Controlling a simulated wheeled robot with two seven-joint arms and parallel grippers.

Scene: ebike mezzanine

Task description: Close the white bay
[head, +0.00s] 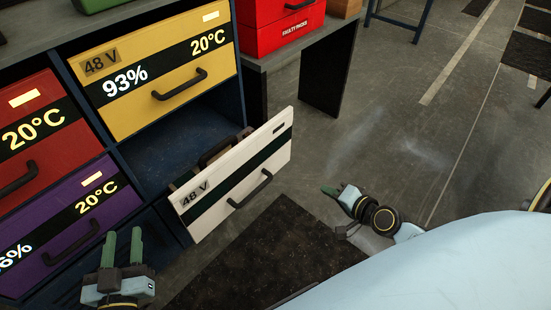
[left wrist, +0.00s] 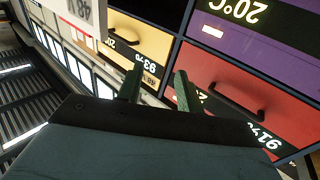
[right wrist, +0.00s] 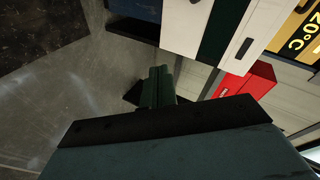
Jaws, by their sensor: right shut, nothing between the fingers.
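The white bay (head: 225,180) is a drawer pulled out of the cabinet, with a white front marked 48 V, a dark stripe and a dark handle (head: 250,188). A dark object shows inside, behind its front. Its front also shows at the top of the right wrist view (right wrist: 183,28) and in the left wrist view (left wrist: 80,17). My left gripper (head: 123,245) is open and empty, left of the white bay, in front of the purple drawer. My right gripper (head: 328,190) is shut and empty, right of the white bay and apart from it.
A yellow drawer (head: 150,60) is shut above the white bay. A red drawer (head: 35,130) and a purple drawer (head: 70,225) are shut to the left. A red box (head: 280,30) stands on a bench at the back.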

